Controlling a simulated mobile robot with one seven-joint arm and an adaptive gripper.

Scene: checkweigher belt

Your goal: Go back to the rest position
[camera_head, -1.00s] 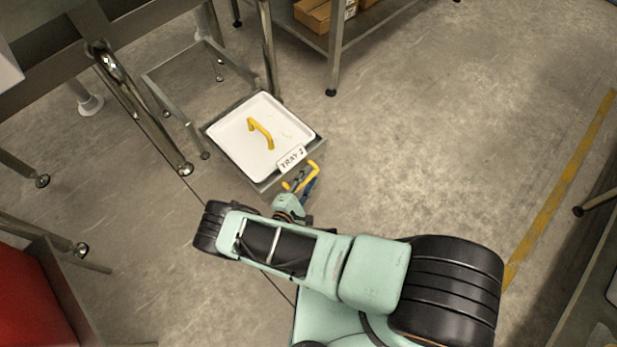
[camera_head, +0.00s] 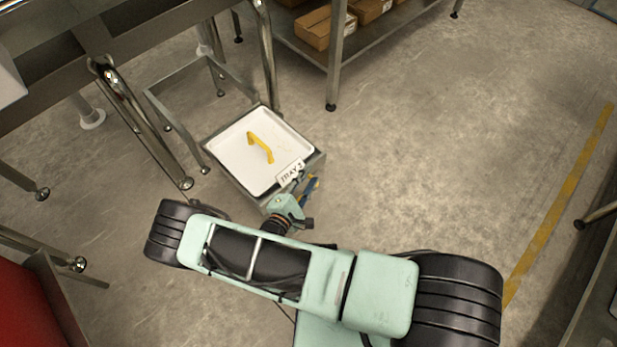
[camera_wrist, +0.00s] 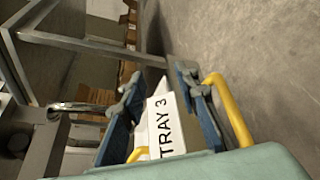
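My gripper (camera_head: 309,188) is just beside that label, at the tray's near edge. In the wrist view its two blue fingers (camera_wrist: 160,112) are apart, with the label showing between them. A yellow bar (camera_wrist: 230,108) shows right of the right finger, and a bit of yellow shows low by the label. Whether they touch the fingers I cannot tell.
Metal table legs and rails (camera_head: 140,125) stand close left of the tray. A shelf (camera_head: 310,52) with cardboard boxes (camera_head: 325,28) is at the back. A red thing (camera_head: 35,295) is at lower left. The floor to the right is clear up to a yellow line (camera_head: 560,205).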

